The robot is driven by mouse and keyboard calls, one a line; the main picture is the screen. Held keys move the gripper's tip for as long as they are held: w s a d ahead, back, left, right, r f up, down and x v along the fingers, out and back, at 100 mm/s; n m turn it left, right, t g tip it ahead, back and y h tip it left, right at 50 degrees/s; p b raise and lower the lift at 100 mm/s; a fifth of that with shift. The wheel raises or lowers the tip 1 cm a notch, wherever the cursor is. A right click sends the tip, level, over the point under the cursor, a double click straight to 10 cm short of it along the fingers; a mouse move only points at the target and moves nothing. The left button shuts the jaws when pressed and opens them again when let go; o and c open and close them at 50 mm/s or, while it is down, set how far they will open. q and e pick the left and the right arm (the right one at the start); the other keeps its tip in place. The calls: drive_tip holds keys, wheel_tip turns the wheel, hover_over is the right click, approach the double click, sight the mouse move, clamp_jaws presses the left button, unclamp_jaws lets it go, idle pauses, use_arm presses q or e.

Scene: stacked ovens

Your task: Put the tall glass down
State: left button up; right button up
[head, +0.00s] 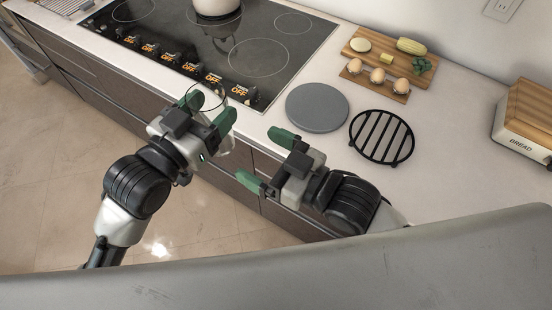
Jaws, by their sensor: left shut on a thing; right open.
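A clear glass (207,97) is held by my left gripper (208,108), with its green fingers on either side of it. Its round rim shows by the front edge of the cooktop. The rest of the glass is largely hidden by the gripper, and I cannot tell whether its base touches anything. My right gripper (266,162) is open and empty at the counter's front edge, to the right of the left gripper. The counter (447,185) is pale.
A grey round board (317,107) and a black round trivet (382,138) lie on the counter. Behind are boards with eggs (377,76) and corn (411,46). A bread box (524,125) stands at right. The black cooktop (262,22) holds a pot (216,8).

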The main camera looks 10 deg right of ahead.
sight(227, 137)
drive_tip(key=x, duration=0.9)
drive_tip(key=shift+w+a, duration=0.15)
drive_tip(key=shift+a, duration=0.05)
drive_tip(key=c, duration=1.2)
use_arm(q)
drive_tip(key=o, duration=1.2)
drive_tip(key=shift+c, duration=0.2)
use_arm(e)
drive_tip(key=shift+c, duration=0.5)
use_arm(q)
drive_tip(key=shift+r, duration=0.1)
